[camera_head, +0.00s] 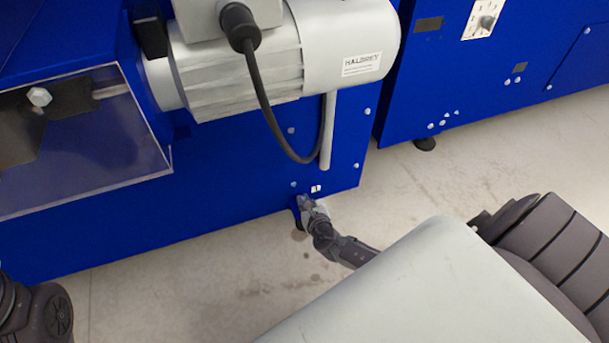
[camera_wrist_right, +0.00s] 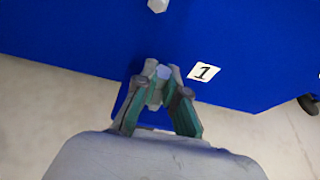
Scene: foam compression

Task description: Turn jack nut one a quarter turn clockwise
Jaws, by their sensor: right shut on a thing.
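My right gripper (camera_head: 305,203) is at the lower edge of the blue machine, just below a small white label (camera_head: 316,188). In the right wrist view my right gripper (camera_wrist_right: 161,80) has its fingertips shut around jack nut one (camera_wrist_right: 163,72), a small grey-blue nut mostly hidden between them. The label beside it (camera_wrist_right: 204,73) reads "1" and sits to the right of the fingers. How far the nut is turned cannot be told. My left gripper is not in view; only a dark piece of my left arm shows at the lower left.
The blue machine (camera_head: 230,225) carries a grey motor (camera_head: 345,45) with a hanging black cable (camera_head: 262,100). A clear guard (camera_head: 100,150) is at the left. A second blue cabinet (camera_head: 480,80) stands at the right. The pale floor (camera_head: 200,290) is open in front.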

